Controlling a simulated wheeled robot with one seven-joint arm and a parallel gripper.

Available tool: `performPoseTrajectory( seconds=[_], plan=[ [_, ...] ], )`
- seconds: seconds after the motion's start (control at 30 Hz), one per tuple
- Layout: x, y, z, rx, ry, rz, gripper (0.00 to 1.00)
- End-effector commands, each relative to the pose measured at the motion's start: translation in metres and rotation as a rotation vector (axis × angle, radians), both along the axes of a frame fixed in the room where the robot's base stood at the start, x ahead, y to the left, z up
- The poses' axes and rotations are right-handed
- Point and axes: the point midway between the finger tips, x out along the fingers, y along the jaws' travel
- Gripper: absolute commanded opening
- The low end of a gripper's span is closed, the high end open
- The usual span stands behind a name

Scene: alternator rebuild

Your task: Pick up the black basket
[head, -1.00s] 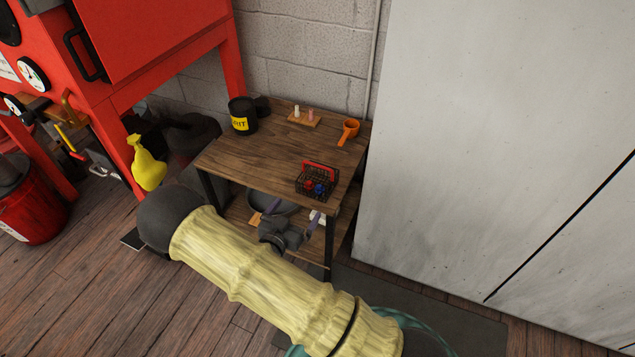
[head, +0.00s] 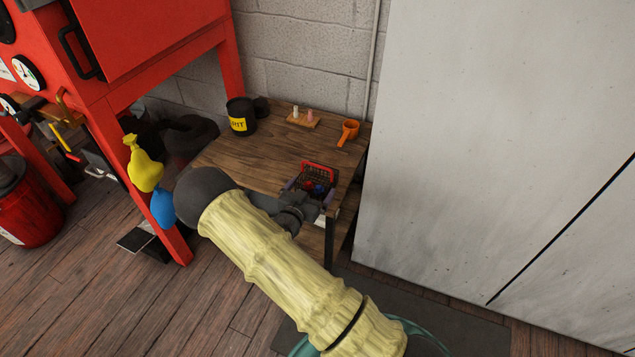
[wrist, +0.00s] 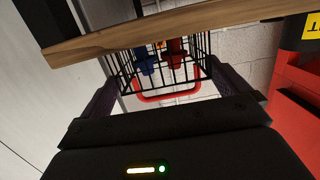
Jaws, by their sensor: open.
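The black wire basket (head: 319,174) stands at the front right corner of the wooden table (head: 235,160). Its red handle (head: 321,164) is at the top, and small red and blue things lie inside. My gripper (head: 310,190) is open at the basket's near side, one finger to its left and one to its right. In the wrist view, which looks upside down, the basket (wrist: 181,77) is between the two dark fingers of my gripper (wrist: 165,82), with the red handle (wrist: 168,97) lowest in the picture. I cannot tell whether the fingers touch the wires.
A black can with a yellow label (head: 240,117), a small wooden board with pegs (head: 303,119) and an orange scoop (head: 348,132) stand farther back on the table. A grey cabinet (head: 480,130) rises close on the right. A yellow spray bottle (head: 145,170) is at the left.

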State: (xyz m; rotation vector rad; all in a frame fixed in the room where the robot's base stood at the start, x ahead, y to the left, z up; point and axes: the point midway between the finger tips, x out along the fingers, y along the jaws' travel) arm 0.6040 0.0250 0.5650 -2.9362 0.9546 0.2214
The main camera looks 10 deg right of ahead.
Motion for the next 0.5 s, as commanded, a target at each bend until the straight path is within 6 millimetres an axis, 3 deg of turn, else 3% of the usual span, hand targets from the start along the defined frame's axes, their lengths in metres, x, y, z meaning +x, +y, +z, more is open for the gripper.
performPoseTrajectory(
  seconds=[0.5],
  plan=[
    [0.043,-0.029,-0.006,0.0,-0.001,0.0,1.0]
  ],
)
